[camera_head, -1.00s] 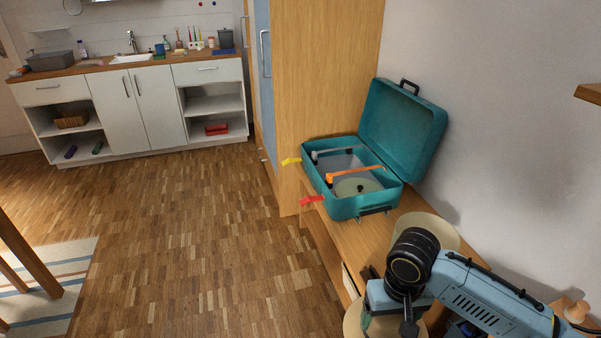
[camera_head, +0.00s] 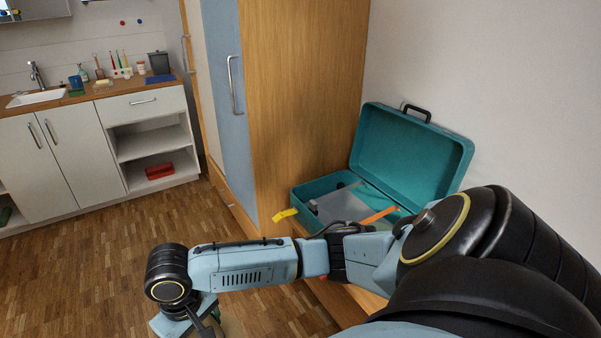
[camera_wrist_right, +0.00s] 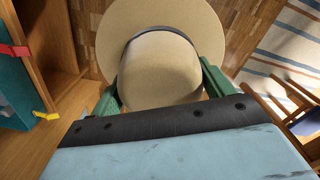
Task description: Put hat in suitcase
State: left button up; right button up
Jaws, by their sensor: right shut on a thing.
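The tan wide-brimmed hat (camera_wrist_right: 165,25) with a dark band fills the upper middle of the right wrist view. My right gripper (camera_wrist_right: 163,85) is shut on the hat, its green fingers on either side of the crown. The teal suitcase (camera_head: 413,150) stands open on a wooden bench, lid leaning back. My right arm hides its front part. The suitcase's edge (camera_wrist_right: 12,100) shows at left in the wrist view. My left gripper is out of view.
Inside the suitcase are a grey bar, a pale panel and an orange strip (camera_head: 378,215). A tall wooden cabinet (camera_head: 305,90) stands close on the left. Open parquet floor (camera_head: 120,270) lies left of the bench.

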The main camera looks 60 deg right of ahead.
aim_at(338, 209)
jog(key=z, duration=0.5)
jog(key=i, duration=1.2)
jog(key=z, duration=1.05)
